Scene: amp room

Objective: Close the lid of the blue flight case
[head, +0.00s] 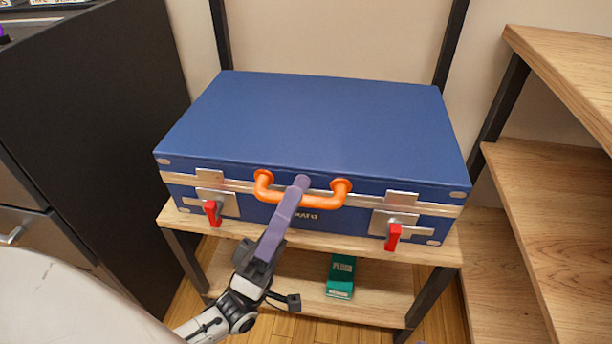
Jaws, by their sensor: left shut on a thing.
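The blue flight case (315,120) lies flat on a wooden shelf unit, its front facing me. Its lid appears down, with the silver edge strips running together along the front. An orange handle (325,201) is on the front. Red latch tabs hang at the left (212,213) and right (393,237) of the front. My left gripper (301,184) reaches up from below, its purple fingers shut on the handle near its middle. The fingers hide part of the handle and case front. My right gripper is not in view.
The wooden shelf unit (433,250) holds the case on top. A green box (341,276) lies on its lower shelf. A dark cabinet (90,110) stands close at the left, and wooden shelves (550,200) stand at the right.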

